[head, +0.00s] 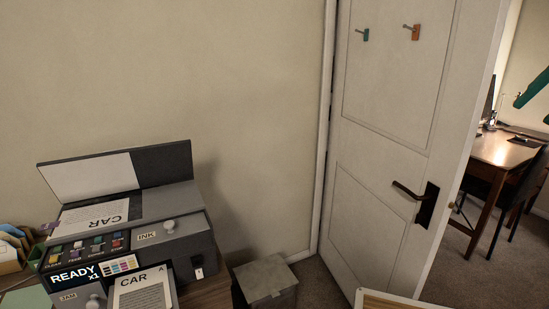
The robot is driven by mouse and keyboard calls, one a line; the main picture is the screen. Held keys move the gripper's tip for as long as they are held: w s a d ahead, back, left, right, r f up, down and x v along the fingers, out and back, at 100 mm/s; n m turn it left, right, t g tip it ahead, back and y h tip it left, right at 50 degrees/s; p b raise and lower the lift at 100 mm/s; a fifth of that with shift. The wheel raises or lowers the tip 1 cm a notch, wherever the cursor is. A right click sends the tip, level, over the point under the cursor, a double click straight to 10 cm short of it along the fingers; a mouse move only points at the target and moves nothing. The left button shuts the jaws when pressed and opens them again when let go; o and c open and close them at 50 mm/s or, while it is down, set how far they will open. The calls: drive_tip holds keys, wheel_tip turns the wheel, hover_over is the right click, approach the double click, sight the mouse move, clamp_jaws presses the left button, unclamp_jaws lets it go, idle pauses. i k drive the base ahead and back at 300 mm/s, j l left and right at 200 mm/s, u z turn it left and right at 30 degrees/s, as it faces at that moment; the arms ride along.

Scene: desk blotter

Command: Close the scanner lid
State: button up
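The scanner (160,210) is part of a dark grey machine at the lower left. Its lid (166,165) stands open, tilted up at the back against the wall side, with a white panel on its inner face. A sheet with the word CAR (95,216) lies on the scanner bed in front of the lid, upside down in this view. My gripper is not in view.
The front panel has buttons and a READY display (92,272). A printed CAR page (143,291) is at the front. A grey box (265,283) stands right of the machine. A white door (395,160) stands at the right, and a desk (502,150) shows beyond it.

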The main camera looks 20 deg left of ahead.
sight(109, 173)
drive_tip(key=i+u, duration=0.15)
drive_tip(key=u, duration=0.3)
drive_tip(key=i+u, duration=0.15)
drive_tip(key=u, duration=0.3)
drive_tip(key=i+l+u, duration=0.15)
drive_tip(key=u, duration=0.3)
drive_tip(key=i+l+u, duration=0.1)
drive_tip(key=u, duration=0.35)
drive_tip(key=i+l+u, duration=0.1)
drive_tip(key=u, duration=0.35)
drive_tip(key=i+l+u, duration=0.2)
drive_tip(key=u, duration=0.15)
drive_tip(key=i+l+u, duration=0.1)
drive_tip(key=l+u, duration=0.25)
drive_tip(key=i+l+u, duration=0.1)
drive_tip(key=l+u, duration=0.25)
drive_tip(key=l, duration=0.1)
